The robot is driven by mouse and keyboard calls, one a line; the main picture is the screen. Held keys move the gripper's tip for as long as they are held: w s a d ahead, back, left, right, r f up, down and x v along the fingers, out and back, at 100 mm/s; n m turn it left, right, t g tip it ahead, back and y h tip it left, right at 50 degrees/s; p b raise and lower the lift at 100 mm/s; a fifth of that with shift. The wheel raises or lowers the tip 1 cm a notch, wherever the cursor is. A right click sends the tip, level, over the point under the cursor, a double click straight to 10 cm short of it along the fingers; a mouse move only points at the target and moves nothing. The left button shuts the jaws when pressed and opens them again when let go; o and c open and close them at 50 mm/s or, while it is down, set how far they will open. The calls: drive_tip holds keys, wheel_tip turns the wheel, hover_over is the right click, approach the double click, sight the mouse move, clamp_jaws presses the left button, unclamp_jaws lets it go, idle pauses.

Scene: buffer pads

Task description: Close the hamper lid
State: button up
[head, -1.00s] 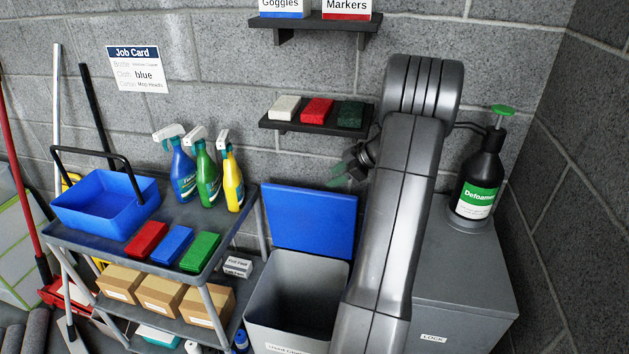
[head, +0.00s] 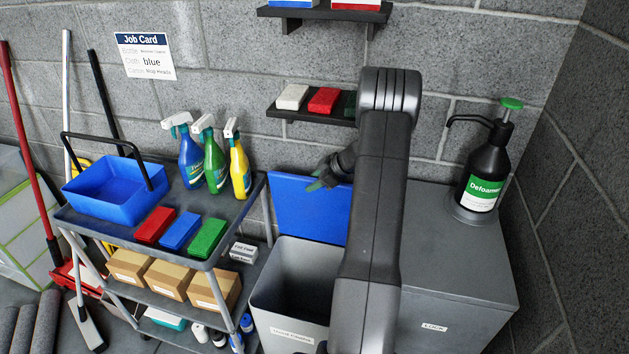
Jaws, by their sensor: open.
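The hamper (head: 290,322) is a grey bin standing between the cart and the grey cabinet. Its blue lid (head: 300,208) stands upright at the back, so the bin's mouth is open. My gripper (head: 318,180) is in front of the lid's upper right part in the picture, with its green-tipped fingers open and empty. I cannot tell whether it touches the lid. My arm hides the right side of the hamper and the lid's right edge.
A cart (head: 150,228) with a blue basket, spray bottles and folded cloths stands close on the left. A grey cabinet (head: 450,262) with a Defoamer pump bottle (head: 484,178) is on the right. A wall shelf (head: 318,114) with pads hangs above the lid.

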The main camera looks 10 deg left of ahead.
drive_tip(key=shift+a+f, duration=0.1)
drive_tip(key=shift+c, duration=0.4)
clamp_jaws()
drive_tip(key=shift+s, duration=0.1)
